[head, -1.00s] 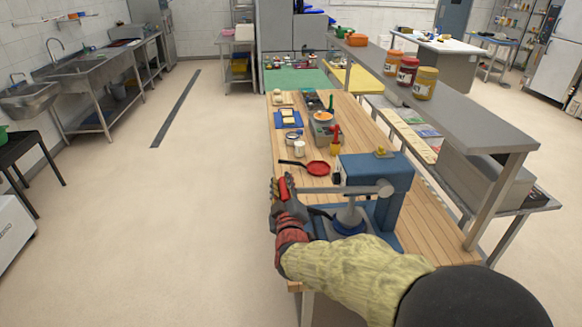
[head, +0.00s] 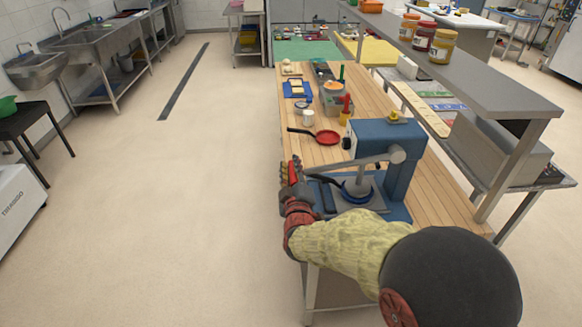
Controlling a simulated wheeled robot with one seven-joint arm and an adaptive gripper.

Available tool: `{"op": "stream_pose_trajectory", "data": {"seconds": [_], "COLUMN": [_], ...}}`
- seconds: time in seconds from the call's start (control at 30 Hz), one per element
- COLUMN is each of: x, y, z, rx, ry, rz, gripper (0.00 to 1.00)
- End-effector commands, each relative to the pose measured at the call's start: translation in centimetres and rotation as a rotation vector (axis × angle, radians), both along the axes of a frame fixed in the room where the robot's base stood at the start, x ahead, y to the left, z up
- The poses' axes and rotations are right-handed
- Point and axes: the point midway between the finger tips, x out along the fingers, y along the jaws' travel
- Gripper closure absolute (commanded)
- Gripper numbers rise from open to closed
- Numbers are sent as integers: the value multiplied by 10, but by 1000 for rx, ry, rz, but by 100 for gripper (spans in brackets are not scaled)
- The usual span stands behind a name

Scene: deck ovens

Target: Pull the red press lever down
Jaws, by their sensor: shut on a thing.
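The blue press (head: 408,185) stands on the near end of the wooden table. Its grey lever arm (head: 362,161) slopes down to the left from a pivot on the press. The lever's red grip (head: 294,171) is at the left end, beside the table's left edge. My gripper (head: 292,172) is shut on the red grip, and its fingers hide part of it. Under the arm, a grey rod reaches down to a round blue piece (head: 357,189) on the press base.
A red pan (head: 326,137) with a dark handle lies behind the press. Bottles, a white cup (head: 308,118) and a blue tray (head: 290,93) stand farther back. A steel shelf (head: 480,75) with jars runs along the right. The floor at left is clear.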

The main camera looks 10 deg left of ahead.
Motion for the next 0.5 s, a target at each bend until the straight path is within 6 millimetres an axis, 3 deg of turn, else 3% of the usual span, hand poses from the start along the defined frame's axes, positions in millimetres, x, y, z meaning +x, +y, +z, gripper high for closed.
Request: {"op": "stream_pose_trajectory", "data": {"seconds": [0.03, 0.07, 0.1, 0.4, 0.5], "x": [-1, -1, -1, -2, -2], "y": [-6, -6, -7, -7, -6], "z": [-17, -18, -18, -20, -19], "rx": [-9, -9, -9, -11, -11], "ry": [27, 28, 29, 31, 31], "rz": [-10, -10, -10, -10, -9], "gripper": [100, 100, 76, 60, 60]}}
